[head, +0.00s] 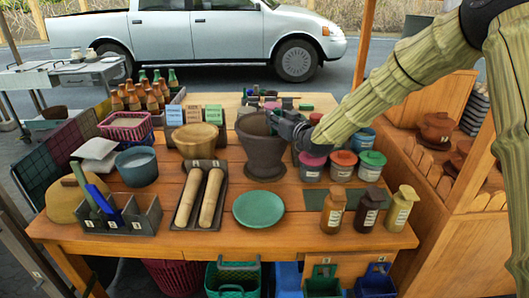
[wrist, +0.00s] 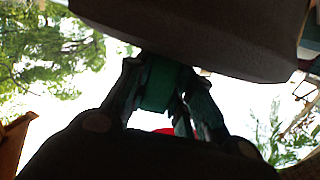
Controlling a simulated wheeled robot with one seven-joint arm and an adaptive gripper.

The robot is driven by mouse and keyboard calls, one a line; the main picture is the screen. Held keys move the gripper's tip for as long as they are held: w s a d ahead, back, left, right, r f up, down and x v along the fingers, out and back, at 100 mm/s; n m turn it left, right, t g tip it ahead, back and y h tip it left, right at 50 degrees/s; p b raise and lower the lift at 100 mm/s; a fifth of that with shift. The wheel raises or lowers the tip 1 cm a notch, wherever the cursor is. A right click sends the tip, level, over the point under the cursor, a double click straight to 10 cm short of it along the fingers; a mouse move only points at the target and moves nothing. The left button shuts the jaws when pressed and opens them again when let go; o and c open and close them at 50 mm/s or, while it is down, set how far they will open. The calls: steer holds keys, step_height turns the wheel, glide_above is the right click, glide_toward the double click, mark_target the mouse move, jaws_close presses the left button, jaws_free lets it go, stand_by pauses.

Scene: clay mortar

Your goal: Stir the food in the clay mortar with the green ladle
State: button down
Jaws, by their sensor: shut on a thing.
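The brown clay mortar (head: 265,155) stands upright on the wooden table, behind the green plate. My gripper (head: 285,125) is at the right side of its upper part. In the wrist view my gripper (wrist: 163,92) is shut on a green piece that looks like the green ladle (wrist: 160,84). The ladle's bowl is hidden, and I cannot make the ladle out in the head view. A large dark brown curved surface, likely the mortar (wrist: 200,35), fills the top of the wrist view, close to my fingers. The food inside the mortar cannot be seen.
A wooden bowl (head: 196,140) stands left of the mortar and a green plate (head: 259,209) in front. Lidded tubs (head: 341,167) stand close on the right, with bottles (head: 368,212) before them. A grey caddy (head: 137,221) holds green- and blue-handled utensils.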

steer(key=shift+r, duration=0.15)
step_height(320, 180, up, 17)
steer(key=p, duration=0.8)
stand_by(0.7)
steer(key=shift+r+p, duration=0.2)
steer(key=shift+p, duration=0.35)
